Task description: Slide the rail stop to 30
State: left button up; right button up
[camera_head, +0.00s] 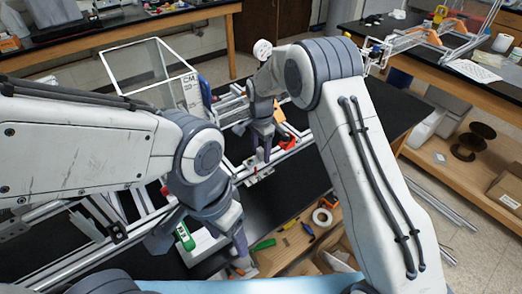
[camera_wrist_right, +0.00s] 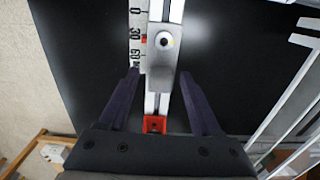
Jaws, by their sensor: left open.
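The rail stop (camera_wrist_right: 163,58), a silver block with a round knob, sits on the rail (camera_wrist_right: 173,10) in the right wrist view. The scale (camera_wrist_right: 137,24) beside it reads 0, 30 and 60. A small red mark (camera_wrist_right: 144,40) at the block's edge is about level with the 30; the exact offset cannot be told. My right gripper (camera_wrist_right: 159,73) is open, its fingers on either side of the block's near end, with gaps visible. It shows over the rail in the head view (camera_head: 266,155). My left gripper (camera_head: 241,264) is low in the head view, away from the stop.
A red end piece (camera_wrist_right: 155,124) sits on the rail nearer the right gripper's palm. Aluminium frame bars (camera_head: 135,235) lie left on the black table (camera_head: 390,112). A tape roll (camera_head: 322,217) and tools lie on a lower shelf. A clear box (camera_head: 150,65) stands behind.

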aim_at(261, 150)
notch_tip(261, 150, up, 10)
jog(key=shift+f+b, duration=0.1)
jog(key=shift+b, duration=1)
jog(key=shift+r, duration=0.35)
jog(key=s+a+r+n, duration=0.1)
jog(key=s+r+n, duration=0.3)
jog(key=s, duration=0.5)
jog(key=s+a+r+n, duration=0.1)
jog(key=s+a+n, duration=0.1)
jog(key=s+n, duration=0.5)
jog(key=s+d+f+n, duration=0.1)
jog(key=s+d+n, duration=0.1)
jog(key=s, duration=0.7)
jog(key=s+d+f+n+y, duration=0.1)
jog(key=s+d+n, duration=0.2)
jog(key=s, duration=0.7)
jog(key=n, duration=0.2)
jog(key=shift+s+f+n, duration=0.15)
jog(key=shift+f+n, duration=0.15)
jog(key=shift+f, duration=0.05)
